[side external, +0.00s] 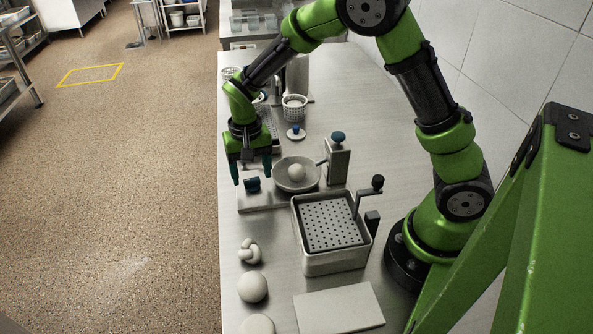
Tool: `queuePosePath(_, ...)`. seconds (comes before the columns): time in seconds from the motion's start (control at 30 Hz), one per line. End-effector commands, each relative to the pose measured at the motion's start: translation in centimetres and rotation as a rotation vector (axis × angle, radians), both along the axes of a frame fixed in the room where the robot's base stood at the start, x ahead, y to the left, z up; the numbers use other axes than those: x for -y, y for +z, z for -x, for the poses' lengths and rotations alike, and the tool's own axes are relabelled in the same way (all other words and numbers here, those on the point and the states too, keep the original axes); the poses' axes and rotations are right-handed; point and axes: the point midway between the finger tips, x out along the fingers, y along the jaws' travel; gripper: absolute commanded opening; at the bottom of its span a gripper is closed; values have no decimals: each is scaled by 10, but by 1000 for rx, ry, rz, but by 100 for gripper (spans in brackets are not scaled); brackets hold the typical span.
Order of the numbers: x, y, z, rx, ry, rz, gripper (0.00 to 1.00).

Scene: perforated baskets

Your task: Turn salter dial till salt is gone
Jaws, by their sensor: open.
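Beside my gripper, a round shallow bowl (283,186) holds a pale ball (297,172). I cannot make out any salt, and the labels are too small to read.
A perforated square basket in a metal box (333,261) with a black-knobbed crank (374,186) stands in front. A knotted pale piece (249,252), round balls (253,287) and a flat pale board (338,310) lie nearer. Small perforated baskets (294,107) stand behind.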

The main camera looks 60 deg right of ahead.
Motion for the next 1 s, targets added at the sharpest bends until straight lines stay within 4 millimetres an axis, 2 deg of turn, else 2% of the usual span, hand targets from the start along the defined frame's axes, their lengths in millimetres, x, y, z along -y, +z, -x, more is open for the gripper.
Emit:
queuePosePath(0.3,0,78,-1,8,1,-1,68)
queuePosePath(0.5,0,121,-1,7,0,-1,68)
queuePosePath(0.7,0,145,0,4,0,0,68)
queuePosePath(1.0,0,150,0,1,0,0,68)
